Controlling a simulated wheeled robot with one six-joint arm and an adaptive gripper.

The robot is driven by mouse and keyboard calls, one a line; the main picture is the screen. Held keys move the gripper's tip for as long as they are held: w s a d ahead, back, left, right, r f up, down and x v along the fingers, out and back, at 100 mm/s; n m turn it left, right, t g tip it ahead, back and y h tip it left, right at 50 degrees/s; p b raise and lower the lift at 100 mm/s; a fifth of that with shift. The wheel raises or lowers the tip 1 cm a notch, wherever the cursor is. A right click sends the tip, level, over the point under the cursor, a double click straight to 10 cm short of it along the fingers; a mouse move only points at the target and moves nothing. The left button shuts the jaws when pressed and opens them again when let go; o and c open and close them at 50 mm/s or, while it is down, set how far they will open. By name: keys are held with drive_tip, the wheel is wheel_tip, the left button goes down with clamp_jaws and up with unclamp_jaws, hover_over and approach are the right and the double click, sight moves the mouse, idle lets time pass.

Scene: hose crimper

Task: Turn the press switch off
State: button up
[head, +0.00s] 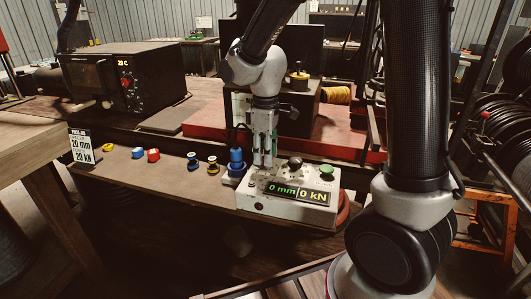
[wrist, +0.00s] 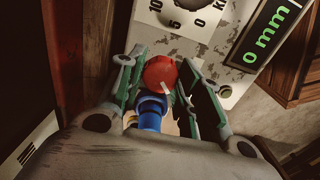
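The press control box (head: 255,203) is a worn pale box at the front right of the bench. Its display (head: 298,192) reads 0 mm and 0 kN. In the wrist view a round red switch knob (wrist: 160,72) with a white mark sits at the box's edge; in the head view my gripper hides it. My gripper (head: 263,163) points down at the box's left end. In the wrist view its fingers (wrist: 161,85) stand apart on both sides of the red knob. I cannot tell if they touch it.
A dark knob (head: 295,163) and a green button (head: 326,170) are on the box top. A blue fitting (head: 236,160) stands close left of my gripper and shows between the fingers in the wrist view (wrist: 150,112). Several small coloured fittings and a sign (head: 81,147) are further left.

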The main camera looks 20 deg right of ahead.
drive_tip(key=shift+o, duration=1.4)
wheel_tip(320, 180, up, 12)
